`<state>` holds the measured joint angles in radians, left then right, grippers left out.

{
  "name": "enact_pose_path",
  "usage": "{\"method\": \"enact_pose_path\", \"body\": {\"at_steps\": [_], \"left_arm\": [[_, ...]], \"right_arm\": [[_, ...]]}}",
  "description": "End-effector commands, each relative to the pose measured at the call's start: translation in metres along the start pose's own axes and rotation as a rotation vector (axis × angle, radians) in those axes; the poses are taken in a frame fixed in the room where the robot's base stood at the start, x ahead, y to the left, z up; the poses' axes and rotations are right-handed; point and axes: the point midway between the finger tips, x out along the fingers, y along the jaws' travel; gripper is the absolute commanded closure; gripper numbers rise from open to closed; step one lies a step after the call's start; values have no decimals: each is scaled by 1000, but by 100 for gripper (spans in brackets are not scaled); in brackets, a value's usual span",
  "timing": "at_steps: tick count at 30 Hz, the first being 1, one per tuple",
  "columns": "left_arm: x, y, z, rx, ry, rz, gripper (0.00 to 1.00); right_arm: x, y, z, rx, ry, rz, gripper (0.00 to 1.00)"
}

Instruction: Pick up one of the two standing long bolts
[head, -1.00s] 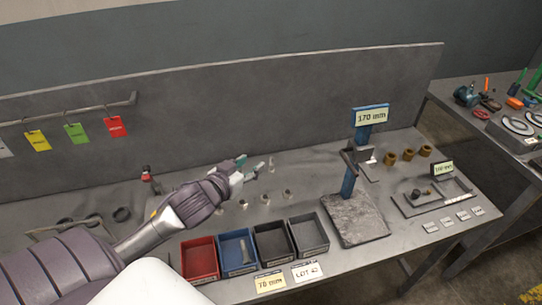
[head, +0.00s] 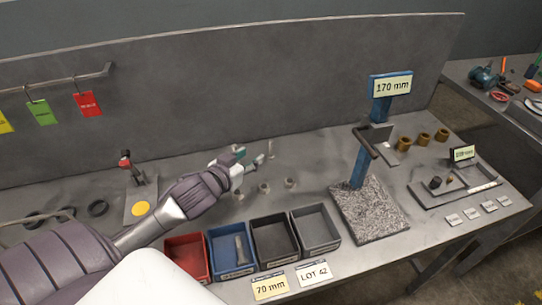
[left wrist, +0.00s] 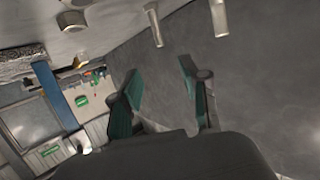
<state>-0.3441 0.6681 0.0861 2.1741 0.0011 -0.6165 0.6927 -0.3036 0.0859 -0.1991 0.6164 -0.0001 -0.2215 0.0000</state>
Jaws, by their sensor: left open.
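A standing long bolt (head: 271,149) rises from the bench just right of my left gripper (head: 252,158) in the head view. The left wrist view shows two long bolts, one (left wrist: 153,24) above the gap between the fingers and one (left wrist: 219,18) to its right. The second is not clear in the head view; the gripper may cover it. My left gripper, also in the left wrist view (left wrist: 160,69), has its green-padded fingers apart, with nothing between them. Both bolts are clear of the fingers. My right gripper is not in view.
Several short pieces (head: 264,188) stand in front of the gripper. Red, blue (head: 216,266), black and grey bins line the front edge; a bolt (head: 240,248) lies in the blue one. A gauge stand (head: 371,212) marked 170 mm and brass rings (head: 424,139) are at right.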

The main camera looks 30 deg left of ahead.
Motion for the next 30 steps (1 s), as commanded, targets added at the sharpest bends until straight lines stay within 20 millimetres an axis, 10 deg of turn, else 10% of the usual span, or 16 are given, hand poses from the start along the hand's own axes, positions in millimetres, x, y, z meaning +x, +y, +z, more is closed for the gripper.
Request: {"method": "enact_pose_path", "body": {"at_steps": [9,30], "left_arm": [[60,0,-2,0,2,-1,55],[130,-1,0,2,1,0,55]], "right_arm": [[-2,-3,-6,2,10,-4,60],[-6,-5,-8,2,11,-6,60]]}}
